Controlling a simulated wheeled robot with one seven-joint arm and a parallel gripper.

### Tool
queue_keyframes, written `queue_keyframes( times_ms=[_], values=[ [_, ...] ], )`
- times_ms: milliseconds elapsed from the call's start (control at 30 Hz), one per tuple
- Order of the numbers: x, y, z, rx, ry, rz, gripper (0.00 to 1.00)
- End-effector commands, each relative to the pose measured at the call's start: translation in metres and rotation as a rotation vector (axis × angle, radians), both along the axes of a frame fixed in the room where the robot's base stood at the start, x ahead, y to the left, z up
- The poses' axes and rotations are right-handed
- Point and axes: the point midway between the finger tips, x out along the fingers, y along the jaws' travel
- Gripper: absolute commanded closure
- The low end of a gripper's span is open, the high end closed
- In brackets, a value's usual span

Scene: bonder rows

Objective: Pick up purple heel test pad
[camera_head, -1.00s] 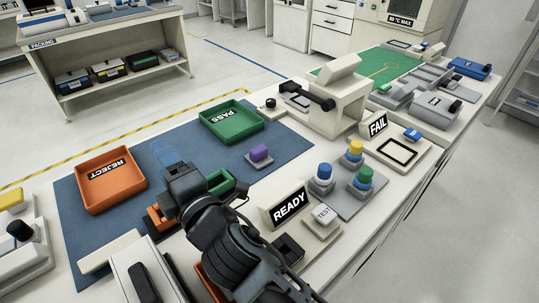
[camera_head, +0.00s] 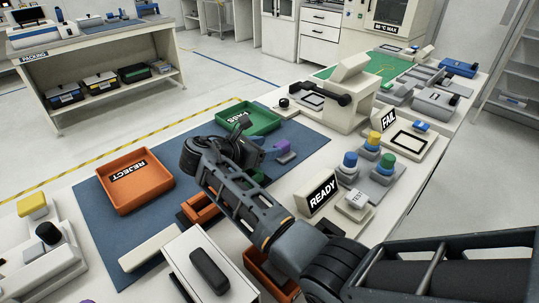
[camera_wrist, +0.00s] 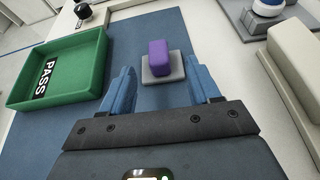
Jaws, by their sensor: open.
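The purple heel test pad (camera_wrist: 159,53) is a small purple block on a grey square base (camera_wrist: 163,74), which rests on the blue mat. In the wrist view it sits just ahead of my gripper (camera_wrist: 162,88), between the lines of its two blue fingers and not touching them. My gripper is open and empty. In the head view the purple pad (camera_head: 282,147) shows just right of my gripper (camera_head: 268,152), which partly covers it; the fingertips are hard to make out there.
A green PASS tray (camera_head: 248,117) lies behind the pad, to its left in the wrist view. An orange REJECT tray (camera_head: 136,180) is on the mat's left. A beige test machine (camera_head: 338,100) and the READY sign (camera_head: 317,193) stand right. The mat (camera_head: 118,245) has bare areas.

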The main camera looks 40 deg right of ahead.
Motion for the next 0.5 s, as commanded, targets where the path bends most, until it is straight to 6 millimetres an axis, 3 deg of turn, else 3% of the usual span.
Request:
queue_keyframes(
  times_ms=[500],
  values=[
    [0.002,-0.050,-0.020,-0.002,0.015,-0.016,0.38]
  ],
)
